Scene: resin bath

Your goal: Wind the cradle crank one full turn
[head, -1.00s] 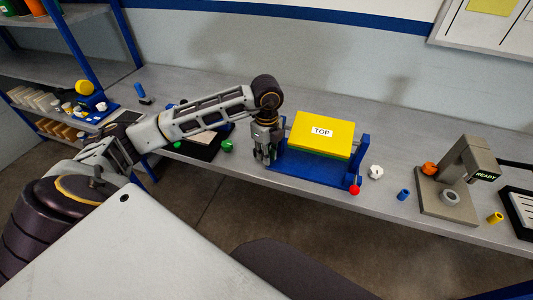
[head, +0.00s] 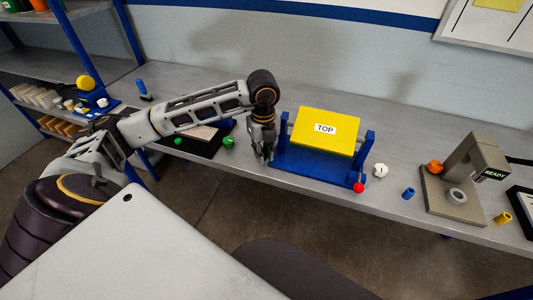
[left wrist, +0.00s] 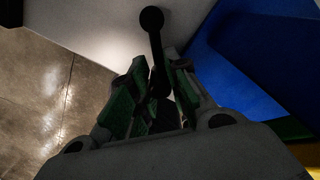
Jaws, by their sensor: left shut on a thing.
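The cradle (head: 298,169) is a blue frame with two posts on the bench. It carries a yellow block (head: 325,128) marked TOP, tilted toward me. A red knob (head: 358,188) is at its front right. My left gripper (head: 265,154) points down at the cradle's left end and covers the crank in the head view. In the left wrist view, the crank (left wrist: 154,35) is a dark bar with a rounded end. Its lower part sits between the green-padded fingers of my left gripper (left wrist: 154,88), which are shut on it. My right gripper is in neither view.
A white knob-like piece (head: 380,171), a blue cylinder (head: 408,194) and a grey station (head: 452,190) showing READY stand to the right. A black tray (head: 197,145) and green pieces (head: 228,141) lie to the left. The bench behind the cradle is clear.

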